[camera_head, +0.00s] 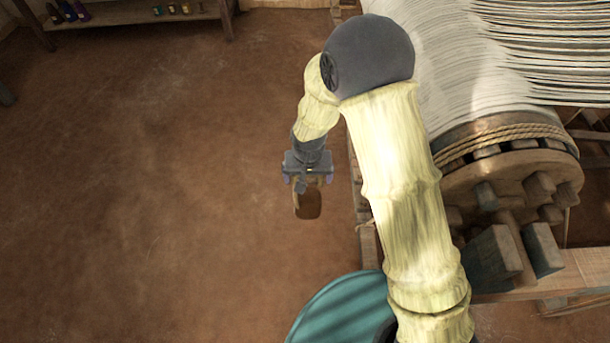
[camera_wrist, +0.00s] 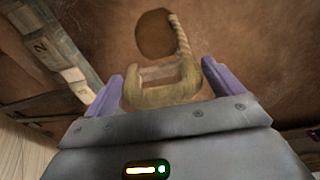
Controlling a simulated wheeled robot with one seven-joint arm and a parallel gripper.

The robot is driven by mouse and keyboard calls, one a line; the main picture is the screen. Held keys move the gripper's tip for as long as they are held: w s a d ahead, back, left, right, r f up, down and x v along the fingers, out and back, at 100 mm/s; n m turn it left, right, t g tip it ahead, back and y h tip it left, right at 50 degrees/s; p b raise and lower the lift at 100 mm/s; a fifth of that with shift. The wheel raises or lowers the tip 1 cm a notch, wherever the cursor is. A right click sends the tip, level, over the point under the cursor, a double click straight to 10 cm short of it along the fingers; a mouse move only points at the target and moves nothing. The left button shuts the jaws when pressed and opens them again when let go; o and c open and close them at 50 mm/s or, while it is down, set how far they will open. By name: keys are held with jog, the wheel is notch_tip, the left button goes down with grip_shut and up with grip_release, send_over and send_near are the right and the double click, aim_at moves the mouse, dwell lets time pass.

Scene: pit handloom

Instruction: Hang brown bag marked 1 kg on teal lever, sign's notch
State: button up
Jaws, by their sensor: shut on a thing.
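My gripper (camera_head: 308,182) is shut on the looped handle of a brown bag (camera_head: 308,204) and holds it up, apart from the loom. In the wrist view the purple fingers of my gripper (camera_wrist: 162,84) stand on either side of the tan loop (camera_wrist: 165,93). The round brown body of the bag (camera_wrist: 153,36) shows beyond the loop, with a twisted cord at its right. No 1 kg mark is readable on the bag. I cannot pick out the teal lever or the sign in either view.
A wooden bar with pale number plates, one reading 2 (camera_wrist: 40,47), runs at the left of the wrist view. The loom's roller (camera_head: 510,175) with rope and white warp stands right of my arm. A low shelf (camera_head: 130,14) is far left. The left floor is clear.

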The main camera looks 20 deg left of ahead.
jog(key=shift+w+d+f+p, duration=0.15)
jog(key=shift+w+d, duration=0.55)
jog(key=shift+d, duration=1.7)
jog(key=shift+w+d+f+p, duration=0.1)
jog(key=shift+w+d, duration=0.65)
jog(key=shift+d, duration=1.7)
jog(key=shift+w+d+f+p, duration=0.15)
jog(key=shift+w+d, duration=0.55)
jog(key=shift+d, duration=1.7)
jog(key=shift+f+b, duration=0.9)
jog(key=shift+f, duration=0.3)
jog(key=shift+s+f, duration=0.1)
jog(key=shift+f, duration=0.15)
jog(key=o, duration=1.7)
jog(key=shift+f, duration=0.1)
jog(key=shift+o, duration=0.2)
jog(key=r, duration=0.5)
jog(key=r+p, duration=0.1)
jog(key=r, duration=0.1)
jog(key=shift+s+d+r, duration=0.15)
jog(key=shift+s+r, duration=0.05)
jog(key=shift+s, duration=0.2)
